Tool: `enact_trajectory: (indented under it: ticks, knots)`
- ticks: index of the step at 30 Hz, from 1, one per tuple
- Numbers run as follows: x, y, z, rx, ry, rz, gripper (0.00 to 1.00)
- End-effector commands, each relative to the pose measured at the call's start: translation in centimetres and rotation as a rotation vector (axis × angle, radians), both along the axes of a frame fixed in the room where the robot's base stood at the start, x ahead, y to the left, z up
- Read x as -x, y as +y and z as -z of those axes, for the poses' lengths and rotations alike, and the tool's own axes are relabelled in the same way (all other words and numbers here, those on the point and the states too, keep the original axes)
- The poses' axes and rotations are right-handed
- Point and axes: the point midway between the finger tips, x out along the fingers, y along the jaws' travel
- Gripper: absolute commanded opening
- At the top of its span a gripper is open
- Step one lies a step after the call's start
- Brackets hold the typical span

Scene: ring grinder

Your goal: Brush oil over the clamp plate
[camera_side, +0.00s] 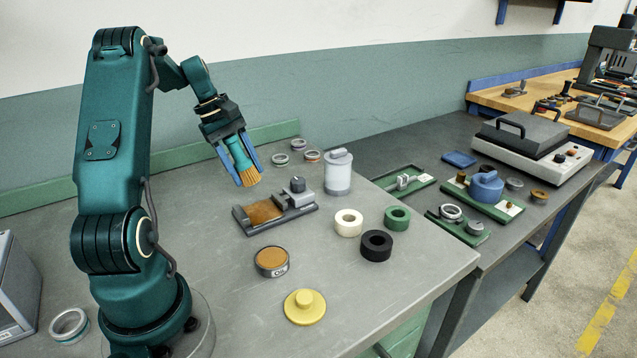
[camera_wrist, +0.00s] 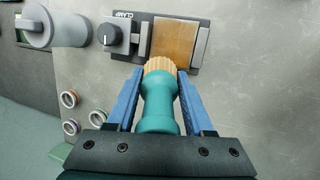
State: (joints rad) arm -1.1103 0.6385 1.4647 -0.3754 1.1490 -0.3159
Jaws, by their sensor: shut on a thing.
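My gripper (camera_side: 247,170) is shut on a brush (camera_side: 240,153) with a teal handle and tan bristles pointing down. In the wrist view the brush (camera_wrist: 158,105) sits between the blue fingers of my gripper (camera_wrist: 160,76). The clamp plate (camera_side: 263,211) is a brown, rust-coloured plate in a dark fixture with a grey block and a black knob. In the wrist view the bristle tips overlap the near edge of the clamp plate (camera_wrist: 174,40). In the side view the bristles are in the air above and behind the plate, apart from it.
A round tin (camera_side: 272,261) with brown content stands in front of the fixture. A grey canister (camera_side: 338,172) stands to its right. White, green and black rings (camera_side: 376,246) and a yellow knobbed disc (camera_side: 304,307) lie nearby. Small metal rings (camera_side: 281,159) lie behind the fixture.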

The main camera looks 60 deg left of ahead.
Motion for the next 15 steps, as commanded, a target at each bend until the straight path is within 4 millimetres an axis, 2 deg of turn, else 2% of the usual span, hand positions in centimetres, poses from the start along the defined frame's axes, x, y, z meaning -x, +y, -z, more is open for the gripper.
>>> enact_trajectory:
  ticks: [9,15]
  knots:
    - [0.0,0.1,-2.8,-0.004,0.0,0.0,0.0]
    - [0.0,0.0,-3.3,-0.001,0.001,0.0,0.0]
